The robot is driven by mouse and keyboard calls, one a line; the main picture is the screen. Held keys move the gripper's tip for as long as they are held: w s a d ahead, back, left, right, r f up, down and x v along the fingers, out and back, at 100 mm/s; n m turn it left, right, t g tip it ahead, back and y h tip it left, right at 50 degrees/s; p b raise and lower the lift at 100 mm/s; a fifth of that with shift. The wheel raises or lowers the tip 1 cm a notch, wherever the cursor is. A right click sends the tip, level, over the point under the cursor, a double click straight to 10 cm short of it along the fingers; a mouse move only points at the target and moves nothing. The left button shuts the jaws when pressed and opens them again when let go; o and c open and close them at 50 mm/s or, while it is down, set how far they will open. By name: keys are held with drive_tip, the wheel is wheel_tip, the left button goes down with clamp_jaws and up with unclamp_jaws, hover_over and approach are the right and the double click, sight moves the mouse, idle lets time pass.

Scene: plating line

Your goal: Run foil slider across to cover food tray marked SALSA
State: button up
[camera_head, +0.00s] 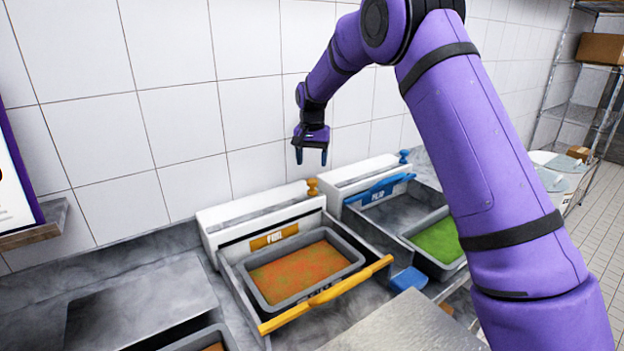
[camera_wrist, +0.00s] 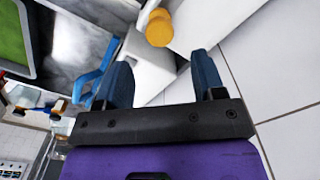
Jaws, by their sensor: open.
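A grey tray (camera_head: 357,262) of orange-red food with green flecks sits uncovered in the left station, before a white box (camera_head: 215,222). A tag on it is too small to read, so I cannot confirm SALSA. A yellow bar (camera_head: 330,293) lies slanted along the station's front edge. An orange knob (camera_head: 312,187) stands on the box; it also shows in the wrist view (camera_wrist: 159,28). My gripper (camera_head: 311,158) is open and empty, fingers down, above and behind the boxes, apart from them. Its blue fingers also show in the wrist view (camera_wrist: 163,82).
The right station has a blue bar (camera_head: 378,191) near its white box (camera_head: 345,178), a blue knob (camera_head: 404,156) and an uncovered tray of green food (camera_head: 438,240). A tiled wall (camera_head: 245,125) rises behind. A metal plate (camera_head: 140,308) lies at left. The air around my gripper is clear.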

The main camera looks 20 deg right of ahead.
sight(312, 180)
wheel_tip(312, 180, down, 7)
drive_tip(key=shift+r, duration=0.2)
drive_tip(key=shift+c, duration=0.4)
drive_tip(key=c, duration=1.1)
drive_tip(key=shift+s+a, duration=0.1)
